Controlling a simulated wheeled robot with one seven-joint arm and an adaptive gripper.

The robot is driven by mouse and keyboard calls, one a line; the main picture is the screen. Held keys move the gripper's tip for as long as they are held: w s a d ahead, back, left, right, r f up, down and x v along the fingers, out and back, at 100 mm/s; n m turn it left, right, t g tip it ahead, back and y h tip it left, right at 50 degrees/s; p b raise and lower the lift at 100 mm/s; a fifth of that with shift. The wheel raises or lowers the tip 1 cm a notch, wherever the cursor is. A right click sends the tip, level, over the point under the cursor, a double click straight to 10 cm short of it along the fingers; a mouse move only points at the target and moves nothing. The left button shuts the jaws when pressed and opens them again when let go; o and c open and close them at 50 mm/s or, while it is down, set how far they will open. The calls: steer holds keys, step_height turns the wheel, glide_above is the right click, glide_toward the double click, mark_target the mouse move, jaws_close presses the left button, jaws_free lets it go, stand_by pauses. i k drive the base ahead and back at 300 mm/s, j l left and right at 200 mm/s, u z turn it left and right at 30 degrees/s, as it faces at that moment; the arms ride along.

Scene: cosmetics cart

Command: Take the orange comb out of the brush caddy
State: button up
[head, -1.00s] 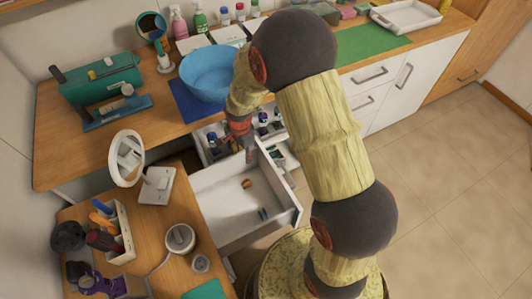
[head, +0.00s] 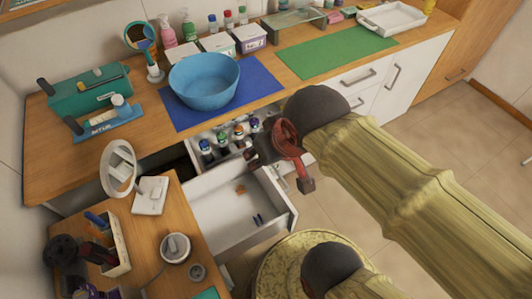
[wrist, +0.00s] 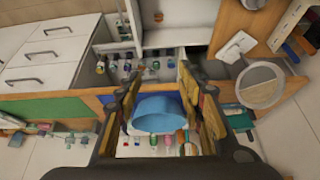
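The brush caddy (head: 120,254) is a cream box on the small wooden cart at the lower left of the head view. A blue handle (head: 97,221) and dark brushes show in or beside it. I cannot clearly pick out the orange comb in the head view now.
A round mirror (head: 119,168) and a round jar (head: 175,248) stand on the cart near the caddy. The open white drawer (head: 215,212) holds small items. The blue bowl (head: 204,82) sits on a blue mat on the counter. The floor at right is clear.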

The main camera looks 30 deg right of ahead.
mark_target(106, 241)
steer(key=u, duration=1.6)
steer(key=l+u, duration=0.2)
steer(key=l, duration=0.15)
steer(key=k, duration=0.05)
